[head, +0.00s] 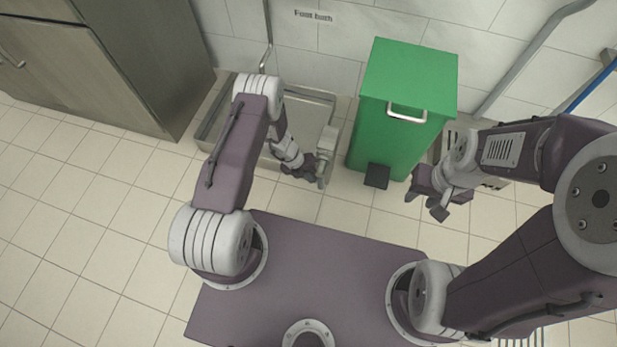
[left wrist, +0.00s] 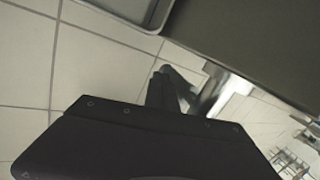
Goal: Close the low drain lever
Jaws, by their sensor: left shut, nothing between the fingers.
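The low drain lever (head: 322,171) is a small pale metal part at the front right corner of the foot bath (head: 212,124). It hangs below a pale valve body (head: 329,143). My left gripper (head: 305,171) is shut and empty, just left of the lever; I cannot tell if they touch. In the left wrist view, the dark fingers (left wrist: 166,86) are together beside a blurred pale metal part (left wrist: 213,92), probably the valve or lever. My right gripper (head: 426,206) is open and empty, above the floor in front of the green bin.
A green bin (head: 395,133) with a black pedal (head: 377,176) stands close to the right of the valve. A steel cabinet (head: 150,60) is at the left. A pipe (head: 267,35) runs down the wall behind the bath. The tiled floor at left is clear.

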